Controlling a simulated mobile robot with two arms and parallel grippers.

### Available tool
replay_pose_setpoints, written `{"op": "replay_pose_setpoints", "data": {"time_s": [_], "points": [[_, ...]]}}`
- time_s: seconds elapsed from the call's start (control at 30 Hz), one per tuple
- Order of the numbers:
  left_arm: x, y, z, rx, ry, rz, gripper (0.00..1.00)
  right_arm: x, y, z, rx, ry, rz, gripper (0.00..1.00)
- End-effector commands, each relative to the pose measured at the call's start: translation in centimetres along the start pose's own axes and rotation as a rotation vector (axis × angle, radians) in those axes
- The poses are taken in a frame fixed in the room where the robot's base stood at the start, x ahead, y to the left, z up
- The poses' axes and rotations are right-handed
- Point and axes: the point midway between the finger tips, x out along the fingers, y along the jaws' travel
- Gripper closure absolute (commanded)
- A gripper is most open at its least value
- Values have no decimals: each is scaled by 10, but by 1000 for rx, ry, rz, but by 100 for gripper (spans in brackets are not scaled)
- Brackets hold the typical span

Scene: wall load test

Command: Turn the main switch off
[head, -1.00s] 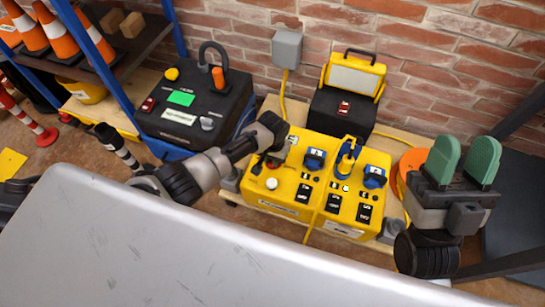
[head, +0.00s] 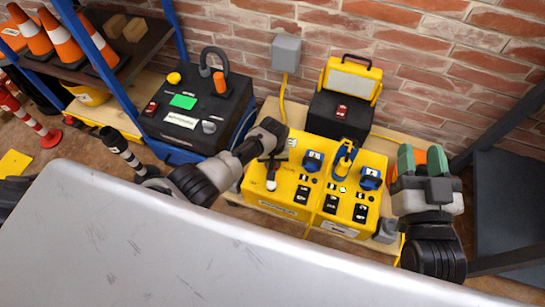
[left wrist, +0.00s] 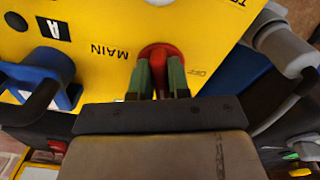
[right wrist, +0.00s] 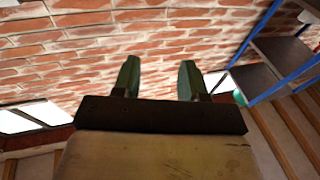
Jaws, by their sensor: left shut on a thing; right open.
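The main switch is a red knob (left wrist: 158,52) on the yellow panel, next to the printed word MAIN in the left wrist view. My left gripper (left wrist: 160,78) is shut on it, with one green finger on each side. In the head view my left gripper (head: 270,148) reaches over the left part of the yellow box (head: 285,200) and mostly hides the knob. Small print beside the knob looks like OFF; the knob's exact angle is hard to tell. My right gripper (head: 422,160) is open and empty, right of the box; its fingers (right wrist: 160,80) show apart in its wrist view.
A black unit (head: 195,110) with an orange-tipped handle stands left of the box. A black case with a yellow lamp (head: 350,78) stands behind it. A blue-framed shelf (head: 115,60) with cones is at the left. A brick wall (head: 440,60) closes the back.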

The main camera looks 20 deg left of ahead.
Motion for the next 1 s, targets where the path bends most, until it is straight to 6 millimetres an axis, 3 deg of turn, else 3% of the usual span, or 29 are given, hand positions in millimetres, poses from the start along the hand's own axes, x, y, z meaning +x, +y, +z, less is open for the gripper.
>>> {"op": "replay_pose_setpoints", "data": {"time_s": [0.4, 1.0], "points": [[-2, 4, -1, -386, 0, 3, 100, -24, 10, 52, -7, -466, 27, 57], [-1, 6, -3, -935, 1, 2, 100, -46, 15, 74, -7, -678, 40, 57]]}}
